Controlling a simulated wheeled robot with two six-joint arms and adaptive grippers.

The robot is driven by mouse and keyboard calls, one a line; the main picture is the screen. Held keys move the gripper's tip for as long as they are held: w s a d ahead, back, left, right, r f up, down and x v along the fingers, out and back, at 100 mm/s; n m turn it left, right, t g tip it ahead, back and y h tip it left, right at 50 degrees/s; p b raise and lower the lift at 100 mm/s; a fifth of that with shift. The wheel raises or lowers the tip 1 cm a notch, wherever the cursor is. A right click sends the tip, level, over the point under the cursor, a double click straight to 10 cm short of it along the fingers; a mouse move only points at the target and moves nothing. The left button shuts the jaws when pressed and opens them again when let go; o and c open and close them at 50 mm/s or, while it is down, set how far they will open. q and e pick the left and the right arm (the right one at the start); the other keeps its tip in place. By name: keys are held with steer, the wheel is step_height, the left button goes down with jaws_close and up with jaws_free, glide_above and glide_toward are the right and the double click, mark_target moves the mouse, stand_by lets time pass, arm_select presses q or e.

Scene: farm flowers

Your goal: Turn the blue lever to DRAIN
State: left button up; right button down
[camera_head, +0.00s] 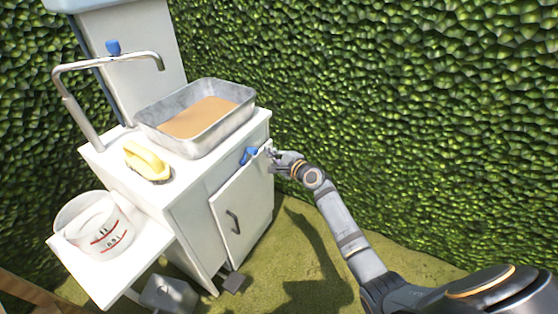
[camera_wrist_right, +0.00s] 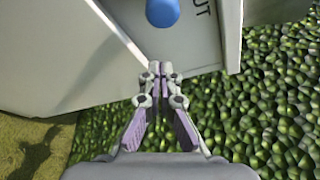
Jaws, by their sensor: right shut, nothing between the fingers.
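The blue lever (camera_head: 249,155) is on the upper front of the white cabinet (camera_head: 196,214), just above its door. In the right wrist view a rounded blue end (camera_wrist_right: 162,12) of it shows at the top edge, beside dark letters ending in "UT"; the rest of the label is out of frame. My right gripper (camera_head: 272,156) is shut and empty at the cabinet's right front corner, just right of the lever. In the right wrist view its closed fingertips (camera_wrist_right: 161,68) are below the blue end, apart from it in the picture. My left gripper is not in view.
A metal basin (camera_head: 151,129) of brown liquid sits on the cabinet top under a tap (camera_head: 107,62). A yellow-handled brush (camera_head: 147,161) lies beside it. A white bucket (camera_head: 97,226) stands on the side shelf.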

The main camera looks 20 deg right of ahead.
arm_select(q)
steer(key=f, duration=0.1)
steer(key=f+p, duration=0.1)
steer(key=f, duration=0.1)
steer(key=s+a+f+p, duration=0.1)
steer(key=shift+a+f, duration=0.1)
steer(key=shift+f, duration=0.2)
arm_select(e)
steer(key=a, duration=0.1)
steer(key=s+a+r, duration=0.1)
steer(key=s+a, duration=0.1)
steer(key=shift+r, duration=0.4)
